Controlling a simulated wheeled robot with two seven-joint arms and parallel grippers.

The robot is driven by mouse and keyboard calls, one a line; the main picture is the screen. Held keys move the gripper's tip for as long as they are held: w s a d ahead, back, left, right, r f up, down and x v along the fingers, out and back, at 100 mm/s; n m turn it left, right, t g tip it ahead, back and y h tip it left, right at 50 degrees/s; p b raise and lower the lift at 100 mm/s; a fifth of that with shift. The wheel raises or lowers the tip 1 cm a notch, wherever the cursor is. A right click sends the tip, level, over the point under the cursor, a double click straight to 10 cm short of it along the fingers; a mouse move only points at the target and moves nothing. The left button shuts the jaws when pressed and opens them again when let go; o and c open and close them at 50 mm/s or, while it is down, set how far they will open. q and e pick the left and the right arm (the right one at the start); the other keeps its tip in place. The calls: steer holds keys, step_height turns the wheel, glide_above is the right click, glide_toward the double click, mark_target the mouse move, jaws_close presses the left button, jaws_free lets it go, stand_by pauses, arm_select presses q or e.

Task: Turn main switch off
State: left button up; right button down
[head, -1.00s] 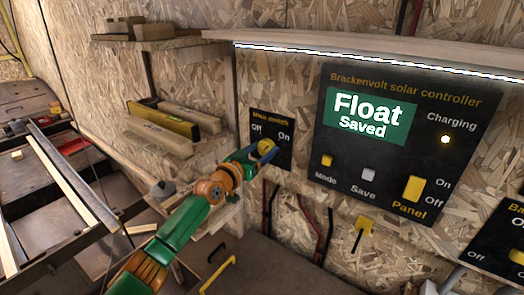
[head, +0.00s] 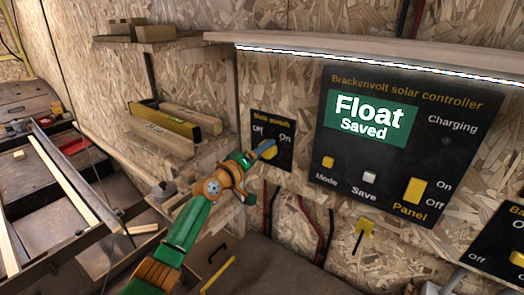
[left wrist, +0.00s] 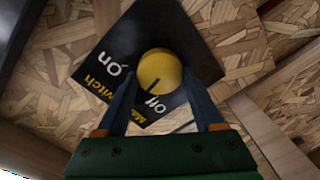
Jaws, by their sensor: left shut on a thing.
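The main switch is a black plate (head: 285,158) on the chipboard wall, lettered Off on the left and On on the right. Its yellow round knob (left wrist: 160,68) shows in the left wrist view between the two blue fingers of my left gripper (left wrist: 160,80). The fingers are shut on the knob. The knob's dark mark points toward the word Off. In the head view my left gripper (head: 262,151) covers part of the knob. My right gripper is in neither view.
The solar controller panel (head: 460,120) hangs to the right, its green display (head: 372,118) reading Float Saved. A wooden shelf with a yellow-and-black level (head: 165,120) is to the left. A yellow hook (head: 362,232) and cables are below.

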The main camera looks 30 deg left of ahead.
arm_select(q)
steer(key=shift+f+n+p, duration=0.2)
steer(key=shift+n+p, duration=0.45)
steer(key=shift+n, duration=2.65)
steer(key=o, duration=1.4)
